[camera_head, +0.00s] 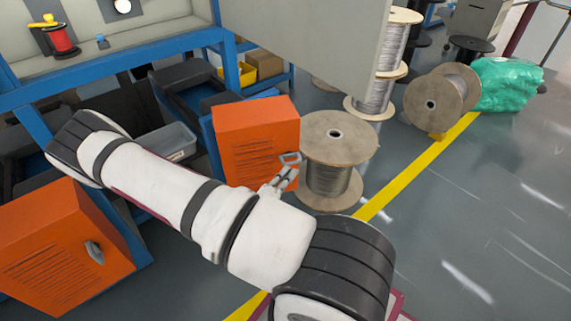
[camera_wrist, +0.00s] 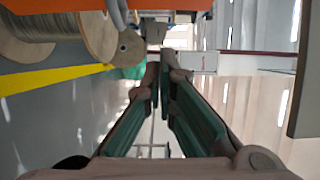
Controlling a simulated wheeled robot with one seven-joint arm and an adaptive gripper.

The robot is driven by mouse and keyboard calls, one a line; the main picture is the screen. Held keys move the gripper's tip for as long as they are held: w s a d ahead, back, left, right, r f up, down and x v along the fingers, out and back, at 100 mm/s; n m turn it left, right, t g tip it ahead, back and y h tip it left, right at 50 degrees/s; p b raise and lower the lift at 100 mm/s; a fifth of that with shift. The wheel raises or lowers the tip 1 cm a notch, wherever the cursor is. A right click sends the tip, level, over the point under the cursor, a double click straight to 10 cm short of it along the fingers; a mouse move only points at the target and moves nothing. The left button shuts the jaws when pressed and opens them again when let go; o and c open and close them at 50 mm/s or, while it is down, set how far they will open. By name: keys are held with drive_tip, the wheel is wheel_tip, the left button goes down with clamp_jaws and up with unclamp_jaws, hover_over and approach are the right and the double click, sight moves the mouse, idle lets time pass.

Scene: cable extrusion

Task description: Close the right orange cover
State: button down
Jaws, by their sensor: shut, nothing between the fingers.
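The right orange cover (camera_head: 255,135) stands upright beside a blue frame, its slatted face toward the head camera. How far it stands open I cannot tell. My arm crosses in front of its lower edge. A small grey part (camera_head: 290,159) shows at its lower right edge; I cannot tell whether it is a handle or my gripper's tip. In the wrist view my gripper (camera_wrist: 163,72) is shut with nothing between its fingertips. An orange strip (camera_wrist: 190,5) runs along the top of that view, beyond the fingers. The left orange cover (camera_head: 60,250) has a grey handle (camera_head: 94,252).
A wooden cable spool (camera_head: 335,140) stands just right of the right cover. More spools (camera_head: 440,98) and a green bag (camera_head: 505,84) lie farther back. A blue workbench (camera_head: 150,45) is at upper left. Grey floor right of the yellow line (camera_head: 420,165) is clear.

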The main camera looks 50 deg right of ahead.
drive_tip(key=b, duration=0.3)
approach(298, 147)
drive_tip(key=s+d+r, duration=0.3)
drive_tip(key=s+d, duration=0.1)
drive_tip(key=shift+w+d+r+b, duration=0.1)
drive_tip(key=shift+w+d+b, duration=0.65)
drive_tip(key=shift+w+d, duration=0.35)
drive_tip(key=shift+w+d+r, duration=0.1)
drive_tip(key=shift+w+d, duration=0.1)
drive_tip(key=shift+w, duration=0.25)
drive_tip(key=shift+w+d+p, duration=0.15)
drive_tip(key=shift+d+p, duration=0.15)
drive_tip(key=shift+d, duration=0.2)
drive_tip(key=w+d+n+t+p, duration=0.1)
drive_tip(key=w+d+p, duration=0.4)
drive_tip(key=d, duration=0.5)
drive_tip(key=shift+w+d+t, duration=0.4)
drive_tip(key=shift+w, duration=0.15)
